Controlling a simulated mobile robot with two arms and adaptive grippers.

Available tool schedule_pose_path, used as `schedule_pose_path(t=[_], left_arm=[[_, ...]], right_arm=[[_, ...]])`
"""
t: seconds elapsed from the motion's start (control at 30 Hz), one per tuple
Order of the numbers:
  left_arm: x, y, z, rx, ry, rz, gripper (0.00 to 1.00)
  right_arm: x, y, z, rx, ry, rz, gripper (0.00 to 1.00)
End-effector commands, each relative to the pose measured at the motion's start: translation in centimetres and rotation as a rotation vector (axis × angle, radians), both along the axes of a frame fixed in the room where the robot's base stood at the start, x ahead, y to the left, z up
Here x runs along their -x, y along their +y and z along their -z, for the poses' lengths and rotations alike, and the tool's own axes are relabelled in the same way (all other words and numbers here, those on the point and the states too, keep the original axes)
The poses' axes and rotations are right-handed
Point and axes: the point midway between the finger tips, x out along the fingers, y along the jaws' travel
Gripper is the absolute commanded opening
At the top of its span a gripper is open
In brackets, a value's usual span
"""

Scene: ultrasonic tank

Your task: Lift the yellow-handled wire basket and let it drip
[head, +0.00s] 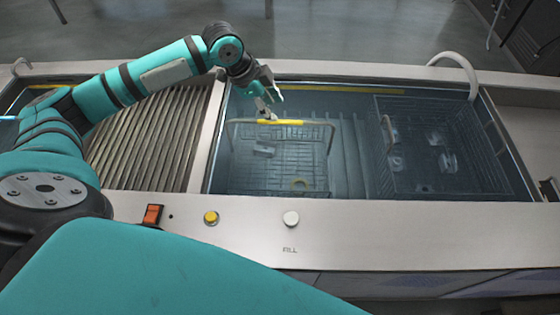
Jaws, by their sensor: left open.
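The wire basket (252,172) sits low in the left part of the tank (353,165), in bluish liquid. Its hoop handle has a yellow grip (281,122) along the top and stands upright above the basket. A grey metal part and a yellow ring lie in the basket. My left gripper (272,105) is open just above and behind the left end of the yellow grip. One finger shows close to the grip; I cannot tell whether it touches. My right gripper is not in view.
A second wire basket (440,180) with several metal parts sits at the tank's right. A ribbed drain board (150,145) lies left of the tank. A curved pipe (459,64) rises at the back right. The front panel carries an orange switch (152,215) and knobs.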

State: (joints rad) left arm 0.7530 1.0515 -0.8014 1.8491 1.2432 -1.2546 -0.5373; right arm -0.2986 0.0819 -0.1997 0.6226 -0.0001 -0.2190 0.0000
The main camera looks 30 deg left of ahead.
Motion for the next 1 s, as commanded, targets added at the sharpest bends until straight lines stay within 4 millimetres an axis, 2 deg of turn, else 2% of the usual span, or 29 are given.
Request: schedule_pose_path(t=[0.1, 0.37, 0.6, 0.73, 1.0], left_arm=[[-0.5, -0.5, 1.5, 0.002, 0.002, 0.000, 0.40], [-1.0, -1.1, 3.2, 0.001, 0.003, 0.000, 0.40], [-1.9, -2.2, 6.4, 0.001, 0.001, -0.001, 0.40], [-2.1, -2.3, 7.1, 0.000, 0.000, 0.000, 0.40], [-2.1, -2.2, 7.1, 0.000, 0.000, 0.000, 0.40]], right_arm=[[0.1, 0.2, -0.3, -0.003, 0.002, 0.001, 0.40], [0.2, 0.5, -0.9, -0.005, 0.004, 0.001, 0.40], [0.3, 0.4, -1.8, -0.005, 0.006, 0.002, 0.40], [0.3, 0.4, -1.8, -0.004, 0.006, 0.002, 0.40], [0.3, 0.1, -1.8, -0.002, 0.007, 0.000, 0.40]])
